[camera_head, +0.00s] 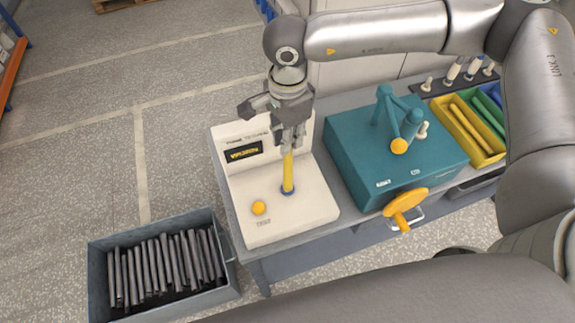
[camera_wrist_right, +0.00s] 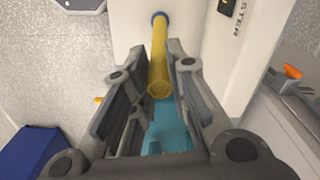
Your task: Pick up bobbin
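A yellow bobbin (camera_head: 288,175) stands upright on a blue base on the white machine (camera_head: 310,215). My right gripper (camera_head: 292,143) points down at the bobbin's top end. In the right wrist view, the bobbin (camera_wrist_right: 159,60) reaches in between the two fingers of the right gripper (camera_wrist_right: 165,95). The fingers are apart, with a gap visible beside the bobbin, so the gripper looks open around its end. In the head view the fingers partly hide the bobbin's top. My left gripper is not in view.
A teal box (camera_head: 355,155) with a yellow handwheel (camera_head: 405,201) stands right of the white machine. Further right are a yellow tray (camera_head: 443,123) and small upright pegs. A grey crate (camera_head: 97,265) of dark rods sits at the lower left. Open floor lies left.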

